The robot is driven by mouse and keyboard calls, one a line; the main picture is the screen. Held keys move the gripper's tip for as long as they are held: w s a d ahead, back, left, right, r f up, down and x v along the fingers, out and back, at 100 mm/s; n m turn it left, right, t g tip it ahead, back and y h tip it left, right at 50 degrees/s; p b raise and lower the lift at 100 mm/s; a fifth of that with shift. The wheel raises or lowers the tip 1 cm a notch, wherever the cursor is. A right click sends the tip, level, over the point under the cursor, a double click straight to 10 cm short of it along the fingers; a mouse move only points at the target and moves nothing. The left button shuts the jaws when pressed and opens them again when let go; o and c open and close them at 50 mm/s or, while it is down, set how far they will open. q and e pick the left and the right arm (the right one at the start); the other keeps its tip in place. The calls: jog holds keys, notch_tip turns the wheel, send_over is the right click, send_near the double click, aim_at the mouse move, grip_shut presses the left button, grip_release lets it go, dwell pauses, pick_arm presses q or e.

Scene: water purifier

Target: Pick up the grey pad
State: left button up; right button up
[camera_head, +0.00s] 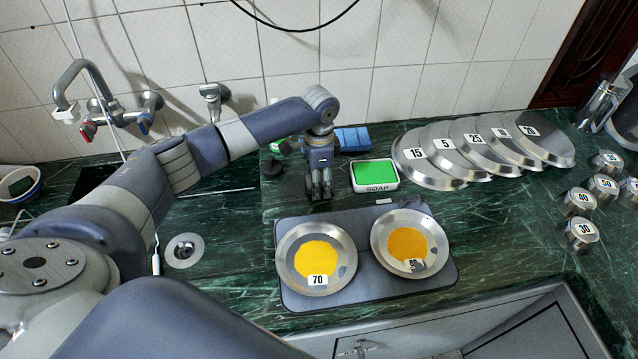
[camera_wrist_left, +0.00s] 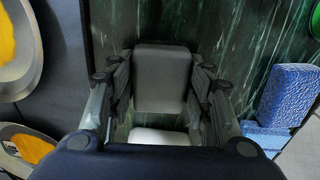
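In the left wrist view, a grey, rounded rectangular pad (camera_wrist_left: 163,76) shows between the fingers of my left gripper (camera_wrist_left: 161,88). The fingers are apart, one on each side of it, and a narrow gap seems to show at each side. A pale piece (camera_wrist_left: 160,137) shows below the pad in that view; I cannot tell whether it belongs to the pad. In the head view my left gripper (camera_head: 319,187) points down at the counter behind the scale, and the pad is hidden or too small to make out there. My right gripper is in neither view.
A dark scale base (camera_head: 372,284) carries two metal plates (camera_head: 289,250) (camera_head: 382,222) of yellow powder in front of the gripper. A green soap dish (camera_head: 375,175) and blue sponges (camera_head: 352,138) are close by. Several numbered plates (camera_head: 425,175) and weights (camera_head: 579,232) stand right.

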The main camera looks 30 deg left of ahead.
pick_arm(q)
jog(key=shift+r, duration=0.1)
jog(key=shift+r, duration=0.55)
notch_tip(320, 180, up, 2)
jog(key=shift+r+b, duration=0.15)
jog(key=shift+b, duration=0.35)
jog(key=s+d, duration=0.2)
jog(key=s, duration=0.2)
jog(key=s+d+r+b, duration=0.1)
jog(key=s+d, duration=0.2)
jog(key=s, duration=0.2)
jog(key=s+d, duration=0.2)
jog(key=s, duration=0.3)
jog(key=shift+s+d+r, duration=0.1)
jog(key=shift+d+r, duration=0.1)
jog(key=shift+d, duration=0.05)
jog(key=shift+o, duration=0.4)
jog(key=shift+r, duration=0.1)
